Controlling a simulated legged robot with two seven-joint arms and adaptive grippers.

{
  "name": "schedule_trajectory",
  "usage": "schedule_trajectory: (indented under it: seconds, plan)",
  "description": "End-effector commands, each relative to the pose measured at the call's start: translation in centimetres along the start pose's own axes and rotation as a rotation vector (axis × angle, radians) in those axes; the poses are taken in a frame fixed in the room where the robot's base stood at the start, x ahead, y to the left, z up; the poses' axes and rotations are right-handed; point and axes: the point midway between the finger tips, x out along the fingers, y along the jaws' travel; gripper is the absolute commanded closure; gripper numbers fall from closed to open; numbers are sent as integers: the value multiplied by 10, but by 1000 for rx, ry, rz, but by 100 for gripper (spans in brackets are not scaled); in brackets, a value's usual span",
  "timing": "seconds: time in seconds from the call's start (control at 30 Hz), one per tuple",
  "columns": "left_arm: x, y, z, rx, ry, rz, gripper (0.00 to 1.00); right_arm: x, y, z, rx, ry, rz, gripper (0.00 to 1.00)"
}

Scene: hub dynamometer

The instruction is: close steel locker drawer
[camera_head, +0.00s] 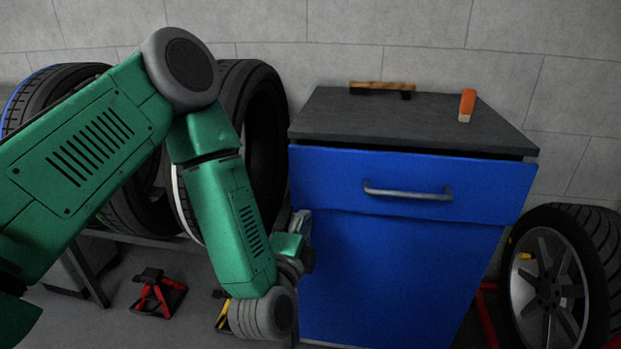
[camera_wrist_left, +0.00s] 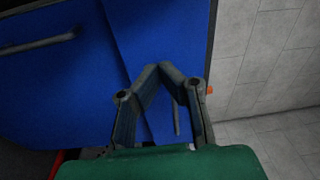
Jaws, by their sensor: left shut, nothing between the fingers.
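The steel locker (camera_head: 400,270) is blue with a dark grey top. Its drawer (camera_head: 335,175) is the upper blue front, with a grey bar handle (camera_head: 408,192). The drawer front stands slightly proud of the panel below, with a dark gap under the top. My left gripper (camera_head: 303,238) is beside the locker's left edge, below the drawer in the head view. In the left wrist view its fingertips (camera_wrist_left: 165,72) meet, shut and empty, in front of the blue fronts. Whether they touch is unclear. My right gripper is out of view.
A wood-handled tool (camera_head: 382,88) and an orange object (camera_head: 467,105) lie on the locker top. Tires (camera_head: 255,130) stand behind my left arm. A wheel (camera_head: 560,275) is at the right, and a red jack stand (camera_head: 158,295) is on the floor.

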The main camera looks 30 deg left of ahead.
Motion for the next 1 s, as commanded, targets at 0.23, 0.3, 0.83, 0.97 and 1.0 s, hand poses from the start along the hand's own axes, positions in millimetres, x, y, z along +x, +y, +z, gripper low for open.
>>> schedule_trajectory:
  seconds: [0.23,0.3,0.83,0.97,1.0]
  plan:
    - [-18,6,7,77,-102,44,100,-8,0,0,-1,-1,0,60]
    - [-10,6,8,75,-103,43,100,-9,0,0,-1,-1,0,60]
    - [94,13,20,73,-100,38,100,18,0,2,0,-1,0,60]
    - [108,13,20,74,-98,40,100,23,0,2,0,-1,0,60]
    - [111,12,20,74,-97,40,100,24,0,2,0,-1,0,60]
